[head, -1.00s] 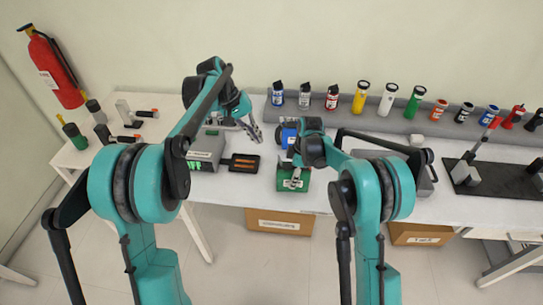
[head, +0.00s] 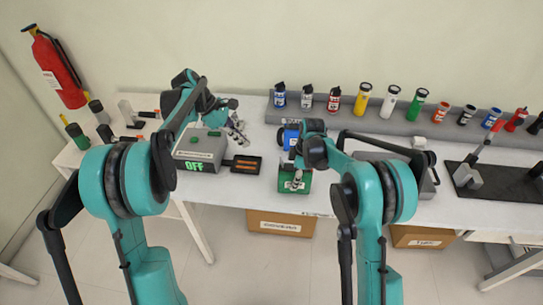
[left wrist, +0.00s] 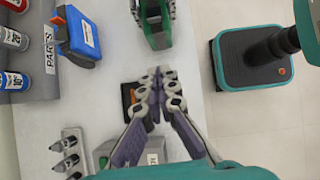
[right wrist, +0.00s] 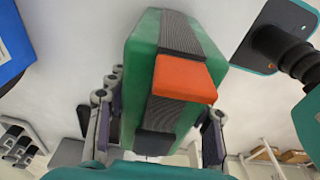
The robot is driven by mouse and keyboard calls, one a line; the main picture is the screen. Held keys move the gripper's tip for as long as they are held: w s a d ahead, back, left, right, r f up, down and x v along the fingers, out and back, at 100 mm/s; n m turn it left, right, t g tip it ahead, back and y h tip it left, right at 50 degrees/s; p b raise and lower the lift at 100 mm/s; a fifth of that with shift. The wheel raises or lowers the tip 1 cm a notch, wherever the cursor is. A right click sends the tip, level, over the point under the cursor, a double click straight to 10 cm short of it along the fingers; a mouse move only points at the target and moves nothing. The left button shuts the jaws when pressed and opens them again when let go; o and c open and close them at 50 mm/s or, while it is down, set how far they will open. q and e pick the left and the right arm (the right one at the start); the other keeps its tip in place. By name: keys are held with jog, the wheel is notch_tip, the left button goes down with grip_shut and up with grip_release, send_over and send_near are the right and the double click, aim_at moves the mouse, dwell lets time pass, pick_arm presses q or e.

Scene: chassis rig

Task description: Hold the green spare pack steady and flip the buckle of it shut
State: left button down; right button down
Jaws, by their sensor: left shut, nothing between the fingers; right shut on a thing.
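The green spare pack (head: 289,187) lies near the front edge of the table. In the right wrist view its green body (right wrist: 146,50) carries a dark ribbed strap (right wrist: 181,35) with an orange buckle (right wrist: 185,79) across it. I cannot tell whether the buckle is fully closed. My right gripper (right wrist: 158,125) is shut on the pack, a finger on each side. My left gripper (head: 240,137) is shut and empty, to the left of the pack and apart from it. In the left wrist view its fingertips (left wrist: 157,76) are together, and the pack (left wrist: 158,38) shows beyond them.
A grey box with a green OFF display (head: 202,150) stands left of the pack. A black tray with orange cells (head: 244,163) lies between them. A blue case (head: 290,136) is behind the pack. Bottles and torches line the grey rack (head: 350,118) at the back.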

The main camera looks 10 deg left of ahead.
aim_at(281, 159)
pick_arm(q)
jog(key=shift+f, duration=0.1)
jog(key=d+f, duration=0.6)
jog(key=d, duration=0.3)
jog(key=shift+w+d+f, duration=0.2)
jog(key=shift+w+f, duration=0.05)
jog(key=shift+f, duration=0.15)
jog(key=shift+d+r+y, duration=0.3)
jog(key=shift+d+y, duration=0.15)
jog(key=shift+y, duration=0.45)
jog(key=shift+w+d+r+y, duration=0.1)
jog(key=shift+d+r+y, duration=0.2)
jog(key=shift+d, duration=0.25)
jog(key=shift+d+r+y, duration=0.15)
jog(key=shift+d+y, duration=0.15)
jog(key=shift+d, duration=0.2)
dwell(0.3)
